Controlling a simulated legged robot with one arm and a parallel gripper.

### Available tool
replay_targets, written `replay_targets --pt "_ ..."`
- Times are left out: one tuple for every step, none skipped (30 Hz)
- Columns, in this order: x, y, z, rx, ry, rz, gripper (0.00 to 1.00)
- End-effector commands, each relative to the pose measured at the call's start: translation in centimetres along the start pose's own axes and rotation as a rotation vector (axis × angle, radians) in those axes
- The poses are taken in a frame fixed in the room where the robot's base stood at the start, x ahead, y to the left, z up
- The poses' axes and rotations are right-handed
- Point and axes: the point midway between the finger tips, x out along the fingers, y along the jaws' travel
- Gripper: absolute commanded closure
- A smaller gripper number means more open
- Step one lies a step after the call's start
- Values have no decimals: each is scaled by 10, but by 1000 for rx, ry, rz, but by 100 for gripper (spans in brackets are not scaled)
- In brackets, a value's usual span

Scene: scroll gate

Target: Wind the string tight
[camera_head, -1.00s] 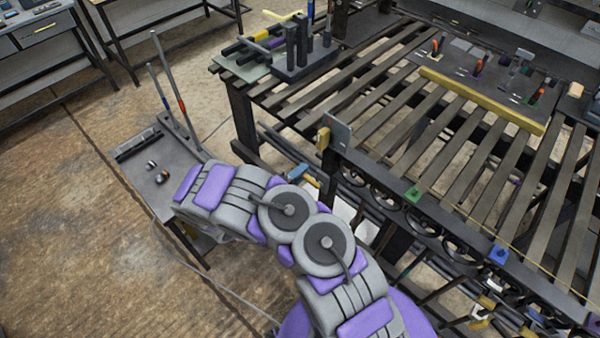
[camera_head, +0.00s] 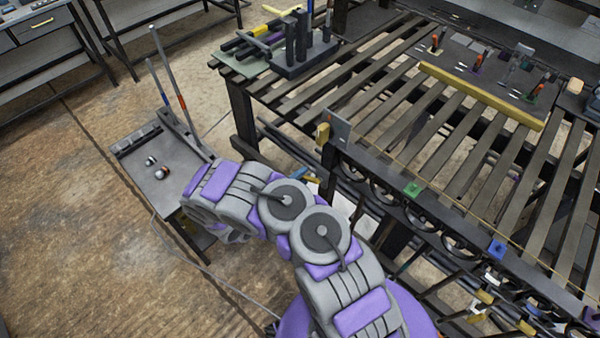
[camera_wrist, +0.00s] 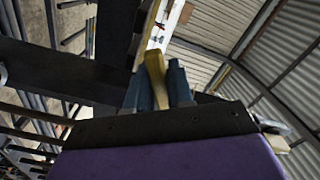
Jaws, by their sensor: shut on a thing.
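A grey plate with a yellow block (camera_head: 322,133) stands at the rail's left corner. In the wrist view my gripper (camera_wrist: 158,84) has its blue-grey fingers closed on a yellow-tan handle (camera_wrist: 155,72). What the handle joins to is not clear.
A small low table (camera_head: 165,165) with upright rods and small round parts stands left of my arm. A block of dark posts (camera_head: 302,58) sits on the frame's far left corner. A yellow bar (camera_head: 480,96) lies across the slats. The floor at left is clear.

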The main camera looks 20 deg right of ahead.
Motion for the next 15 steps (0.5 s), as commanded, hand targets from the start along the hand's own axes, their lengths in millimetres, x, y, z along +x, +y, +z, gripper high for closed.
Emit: replay_targets --pt "0 5 0 -34 0 2 100" --pt "0 6 0 -55 0 2 100" --pt "0 8 0 -82 0 2 100" --pt "0 9 0 -101 0 2 100" --pt "0 10 0 -119 0 2 100" --pt "0 12 0 -142 0 1 100" --pt "0 13 0 -157 0 1 100" --pt "0 14 0 -172 -1 1 100" --pt "0 15 -1 -190 -1 1 100" --pt "0 15 -1 -202 -1 1 100" --pt "0 16 -1 -214 -1 0 100" --pt "0 17 -1 -226 -1 0 100" --pt "0 17 -1 -234 -1 0 100" --pt "0 18 -1 -243 -1 0 100" --pt "0 18 -1 -251 -1 0 100"
